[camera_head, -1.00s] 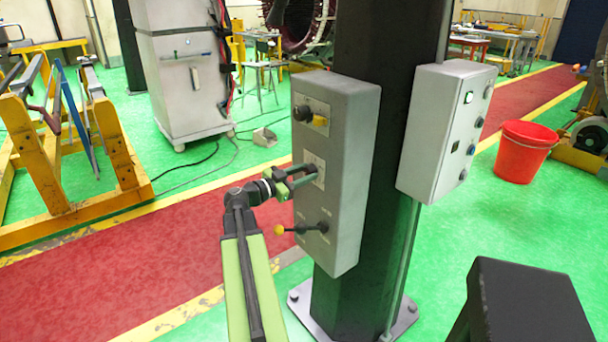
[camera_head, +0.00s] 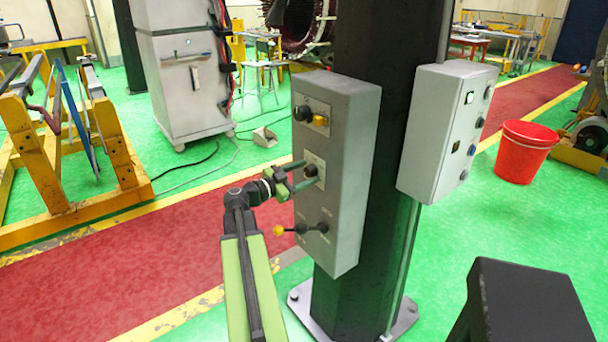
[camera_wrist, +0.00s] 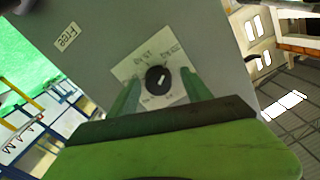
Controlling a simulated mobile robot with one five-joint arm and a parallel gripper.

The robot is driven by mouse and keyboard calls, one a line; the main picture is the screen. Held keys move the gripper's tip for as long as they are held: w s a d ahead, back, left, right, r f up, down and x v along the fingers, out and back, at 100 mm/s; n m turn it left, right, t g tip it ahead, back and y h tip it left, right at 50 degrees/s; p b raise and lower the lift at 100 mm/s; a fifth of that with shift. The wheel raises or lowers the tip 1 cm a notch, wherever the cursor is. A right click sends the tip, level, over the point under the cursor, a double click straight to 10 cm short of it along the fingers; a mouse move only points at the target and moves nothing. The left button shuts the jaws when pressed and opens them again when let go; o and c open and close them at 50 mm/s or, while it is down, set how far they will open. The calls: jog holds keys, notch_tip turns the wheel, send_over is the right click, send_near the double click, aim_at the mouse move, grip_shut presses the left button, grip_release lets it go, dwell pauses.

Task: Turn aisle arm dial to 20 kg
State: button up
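The dial is a black round knob (camera_head: 311,170) on a pale label plate, in the middle of the grey control box (camera_head: 352,200) on the dark column. In the wrist view the dial (camera_wrist: 158,79) carries a light pointer mark that slants up to the right; the label's writing around it is too small to read surely. My gripper (camera_head: 304,174) is open in front of the box. Its green fingers (camera_wrist: 160,90) stand to either side of the dial, apart from it in the wrist view.
Above the dial are a black knob and a yellow knob (camera_head: 320,120). Below it, a lever with a yellow ball end (camera_head: 278,230) sticks out to the left. A second grey box (camera_head: 432,140) is on the column's right side. A red bucket (camera_head: 525,152) stands on the floor.

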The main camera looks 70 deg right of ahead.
jog(key=shift+a, duration=0.1)
jog(key=v, duration=1.7)
jog(key=shift+a, duration=0.15)
